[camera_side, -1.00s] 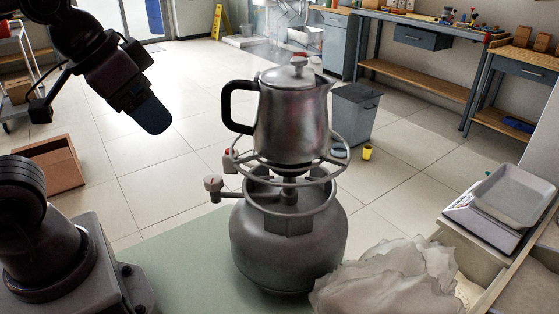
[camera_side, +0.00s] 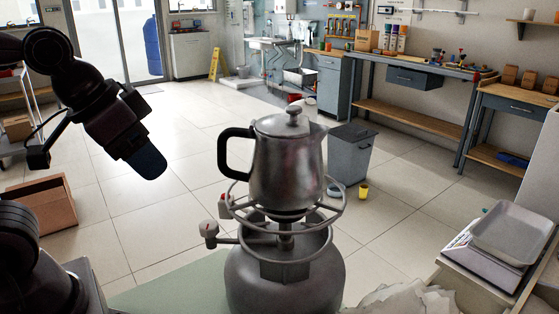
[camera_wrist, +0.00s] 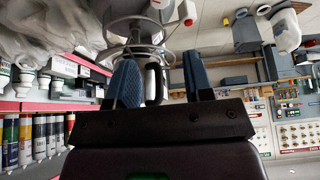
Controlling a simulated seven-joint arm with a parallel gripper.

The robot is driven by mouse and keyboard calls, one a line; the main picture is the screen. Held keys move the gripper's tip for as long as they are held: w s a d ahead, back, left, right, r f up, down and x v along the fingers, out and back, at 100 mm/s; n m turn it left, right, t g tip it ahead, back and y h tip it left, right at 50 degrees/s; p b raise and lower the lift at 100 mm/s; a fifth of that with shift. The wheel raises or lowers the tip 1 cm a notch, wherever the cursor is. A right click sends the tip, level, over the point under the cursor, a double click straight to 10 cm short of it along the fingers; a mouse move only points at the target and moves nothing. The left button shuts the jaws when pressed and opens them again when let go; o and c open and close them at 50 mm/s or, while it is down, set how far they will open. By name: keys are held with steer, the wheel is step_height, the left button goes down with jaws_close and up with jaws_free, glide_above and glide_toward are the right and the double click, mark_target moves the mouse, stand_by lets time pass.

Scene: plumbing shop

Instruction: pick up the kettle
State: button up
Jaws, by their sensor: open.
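The kettle (camera_side: 285,165) is dented grey metal with a knobbed lid, a spout to the right and a black handle (camera_side: 224,150) to the left. It stands upright on the round wire support (camera_side: 335,214) of a burner on a squat gas cylinder (camera_side: 285,280). My gripper (camera_side: 148,164), with blue fingers, is left of the handle and clear of it, pointing down to the right. In the wrist view my gripper (camera_wrist: 163,78) is open and empty. The black handle (camera_wrist: 153,84) shows between its fingers there. Most of the kettle body is hidden in that view.
A valve knob (camera_side: 209,230) sticks out left of the cylinder. Crumpled pale plastic (camera_side: 405,300) lies to its right, near a scale with a tray (camera_side: 515,232). A grey bin (camera_side: 350,155) and a small yellow cup (camera_side: 363,191) stand behind. The space between gripper and handle is clear.

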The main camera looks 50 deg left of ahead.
steer(key=shift+d, duration=0.1)
steer(key=m+t+y, duration=0.6)
steer(key=m+y, duration=0.8)
steer(key=m, duration=1.2)
glide_toward(221, 156)
steer(key=x, duration=0.4)
steer(key=shift+a, duration=0.4)
steer(key=shift+x, duration=3.1)
steer(key=shift+w+d, duration=0.15)
steer(key=shift+w, duration=0.05)
